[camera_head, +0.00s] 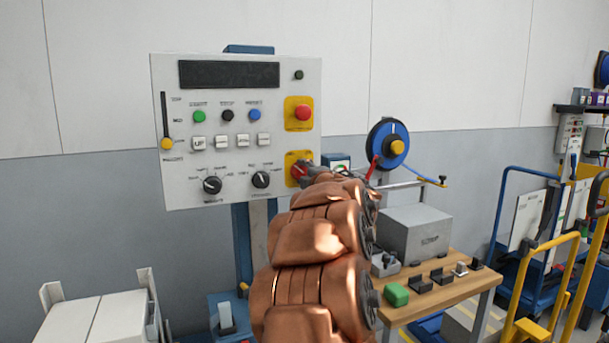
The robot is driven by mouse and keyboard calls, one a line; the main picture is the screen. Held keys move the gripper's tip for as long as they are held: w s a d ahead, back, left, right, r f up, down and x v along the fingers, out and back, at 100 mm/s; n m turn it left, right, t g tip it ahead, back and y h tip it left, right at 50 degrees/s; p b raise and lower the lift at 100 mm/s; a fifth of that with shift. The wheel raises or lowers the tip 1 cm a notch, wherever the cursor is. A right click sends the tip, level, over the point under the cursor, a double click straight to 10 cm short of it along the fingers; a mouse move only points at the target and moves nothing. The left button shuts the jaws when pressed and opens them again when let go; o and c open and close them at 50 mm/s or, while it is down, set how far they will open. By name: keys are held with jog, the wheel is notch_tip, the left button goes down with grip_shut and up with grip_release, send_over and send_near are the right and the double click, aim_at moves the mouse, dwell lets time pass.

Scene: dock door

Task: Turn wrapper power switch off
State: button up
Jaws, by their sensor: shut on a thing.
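The wrapper control panel (228,95) is a pale grey board on a blue post, facing me. Its power switch is a red rotary knob on a yellow plate (291,157) at the panel's lower right. My copper-coloured arm reaches up to it from below. My gripper (305,172) is at the switch, shut on its red knob. The arm and gripper hide much of the switch, so its exact angle cannot be told.
A red emergency button (303,112) sits just above on the panel. Two black dials (212,185) are to the left. A wooden table (450,292) with a grey box (414,232) and a blue reel (387,143) stand at the right.

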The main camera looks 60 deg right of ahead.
jog(key=o, duration=1.2)
jog(key=shift+c, duration=0.2)
jog(key=shift+s, duration=0.1)
jog(key=v, duration=1.2)
